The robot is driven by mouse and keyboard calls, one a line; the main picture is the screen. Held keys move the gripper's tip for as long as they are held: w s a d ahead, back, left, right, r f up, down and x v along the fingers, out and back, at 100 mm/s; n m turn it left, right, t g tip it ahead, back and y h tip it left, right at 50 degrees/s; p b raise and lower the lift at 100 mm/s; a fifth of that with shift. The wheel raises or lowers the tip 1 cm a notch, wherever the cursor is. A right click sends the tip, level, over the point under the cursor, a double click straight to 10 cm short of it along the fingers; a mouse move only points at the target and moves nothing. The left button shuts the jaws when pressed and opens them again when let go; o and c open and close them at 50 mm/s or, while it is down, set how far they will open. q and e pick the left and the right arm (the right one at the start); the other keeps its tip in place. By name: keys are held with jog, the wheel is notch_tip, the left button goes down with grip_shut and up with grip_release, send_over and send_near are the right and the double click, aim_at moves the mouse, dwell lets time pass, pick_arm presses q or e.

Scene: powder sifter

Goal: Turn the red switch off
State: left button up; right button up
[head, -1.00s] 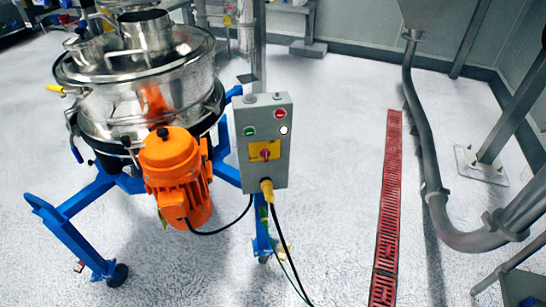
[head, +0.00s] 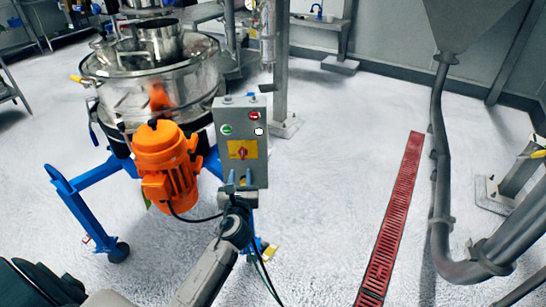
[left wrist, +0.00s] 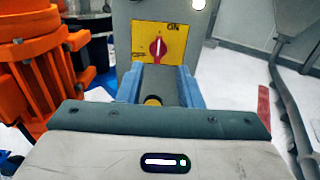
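The red switch (head: 242,151) is a knob on a yellow plate (head: 235,147) on the front of a grey control box (head: 256,170). In the left wrist view the red switch (left wrist: 158,48) stands upright, toward the ON label at the plate's top; OFF is at the left. My left gripper (head: 238,179) is just below the plate in the head view. In the left wrist view my left gripper (left wrist: 159,72) has its two blue fingers apart with nothing between them, below the knob. My right gripper is not in view.
The box carries a green button (head: 226,130), a red button (head: 254,115) and a white light (head: 259,131). An orange motor (head: 163,160) and steel sifter (head: 150,85) stand at left.

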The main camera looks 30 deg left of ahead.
aim_at(242, 151)
pick_arm(q)
jog(key=x, duration=1.1)
jog(key=shift+a+r+p, duration=0.1)
jog(key=shift+p, duration=0.2)
jog(key=shift+s, duration=0.1)
grip_shut()
